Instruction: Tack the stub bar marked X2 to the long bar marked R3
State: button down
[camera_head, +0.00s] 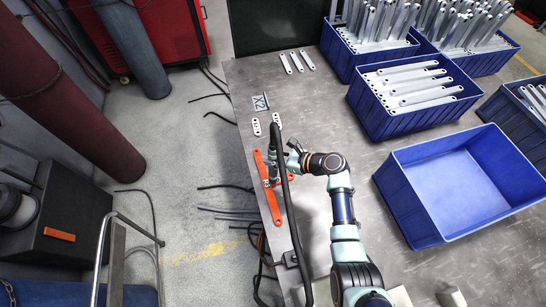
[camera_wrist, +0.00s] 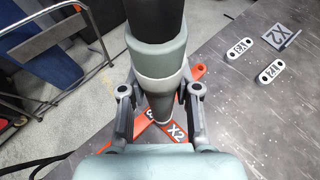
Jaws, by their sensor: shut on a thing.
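The long orange bar (camera_head: 263,188) lies along the table's left edge; in the wrist view a label ending in 3 shows on it (camera_wrist: 150,114), partly hidden. An orange stub bar marked X2 (camera_wrist: 177,132) lies beside it at an angle, partly hidden by my gripper; I cannot tell exactly how the two meet. My gripper (camera_head: 284,163) is shut on a grey-green and black torch (camera_wrist: 160,62), which has a black hose in the head view. The torch's nozzle points down close to the bars, near the two labels; whether it touches is unclear.
A square plate marked X2 (camera_head: 260,102) and two small grey link bars (camera_head: 256,127) lie ahead of the bars. Several grey bars (camera_head: 297,62) lie further back. Blue crates of brackets (camera_head: 378,124) and an empty blue crate (camera_head: 400,205) stand to the right.

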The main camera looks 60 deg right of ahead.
aim_at(273, 151)
jog(key=shift+f, duration=0.15)
notch_tip(273, 151, up, 6)
jog(key=p, duration=0.6)
jog(key=shift+f, duration=0.2)
jog(key=shift+a+f, duration=0.1)
jog(key=shift+f, duration=0.1)
